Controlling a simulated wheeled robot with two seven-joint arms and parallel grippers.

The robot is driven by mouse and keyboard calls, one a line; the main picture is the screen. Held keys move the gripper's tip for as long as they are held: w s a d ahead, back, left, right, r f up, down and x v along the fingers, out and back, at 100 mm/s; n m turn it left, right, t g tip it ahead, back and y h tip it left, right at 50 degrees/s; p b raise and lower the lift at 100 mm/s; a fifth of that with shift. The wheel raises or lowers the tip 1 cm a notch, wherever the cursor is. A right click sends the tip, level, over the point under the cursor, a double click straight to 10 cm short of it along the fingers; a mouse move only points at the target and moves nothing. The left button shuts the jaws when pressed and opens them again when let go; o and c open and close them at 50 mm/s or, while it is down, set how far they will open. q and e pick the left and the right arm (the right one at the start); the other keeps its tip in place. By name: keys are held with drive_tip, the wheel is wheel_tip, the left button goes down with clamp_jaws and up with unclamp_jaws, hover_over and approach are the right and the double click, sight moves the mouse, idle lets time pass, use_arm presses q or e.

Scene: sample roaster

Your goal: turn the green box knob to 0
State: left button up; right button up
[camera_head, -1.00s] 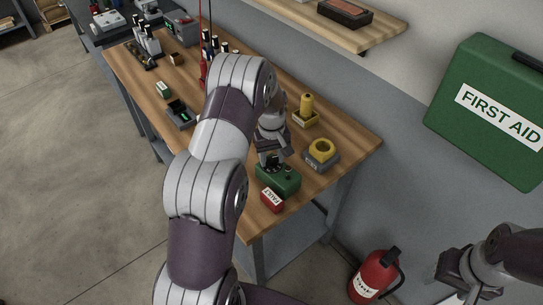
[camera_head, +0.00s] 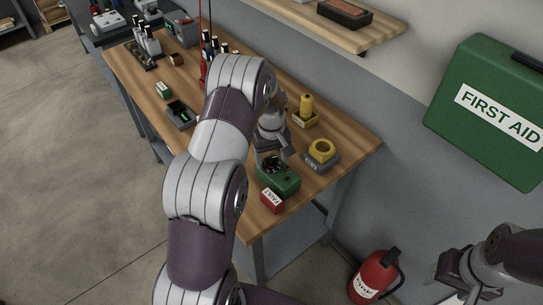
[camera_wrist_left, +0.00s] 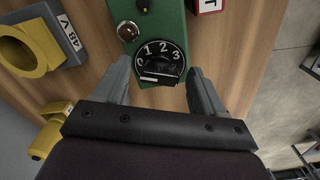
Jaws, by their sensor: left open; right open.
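The green box (camera_head: 283,181) stands near the front right end of the wooden bench. In the left wrist view the green box (camera_wrist_left: 168,20) has a black dial marked 0 to 3, with a dark knob (camera_wrist_left: 160,72) on it. A white mark shows at the knob's lower left; I cannot tell its exact setting. My left gripper (camera_wrist_left: 158,75) is open, its fingers apart on either side of the dial. In the head view my left gripper (camera_head: 268,157) is over the box, partly hidden. My right gripper (camera_head: 452,285) is open and empty, low at the right, away from the bench.
A red labelled block (camera_head: 272,199) sits beside the green box. A grey block with a yellow ring (camera_head: 321,151) and a yellow cylinder on a base (camera_head: 306,107) stand behind it. A fire extinguisher (camera_head: 373,275) stands on the floor at the right.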

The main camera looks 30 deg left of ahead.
sight(272, 158)
use_arm(q)
drive_tip(key=shift+w+r, duration=0.1)
drive_tip(key=shift+r, duration=0.25)
wheel_tip(272, 158, up, 8)
drive_tip(key=shift+r+b, duration=0.25)
drive_tip(key=shift+b, duration=0.75)
wheel_tip(272, 158, up, 4)
drive_tip(key=shift+f+p, duration=0.25)
drive_tip(key=shift+p, duration=0.95)
drive_tip(key=s+d+m, duration=0.4)
drive_tip(key=s+d, duration=0.2)
drive_tip(key=s, duration=0.4)
drive_tip(key=s+d+m+t, duration=0.1)
drive_tip(key=s+d+m, duration=0.4)
drive_tip(key=s, duration=0.5)
drive_tip(key=shift+d+f+m, duration=0.3)
drive_tip(key=shift+d+f, duration=0.1)
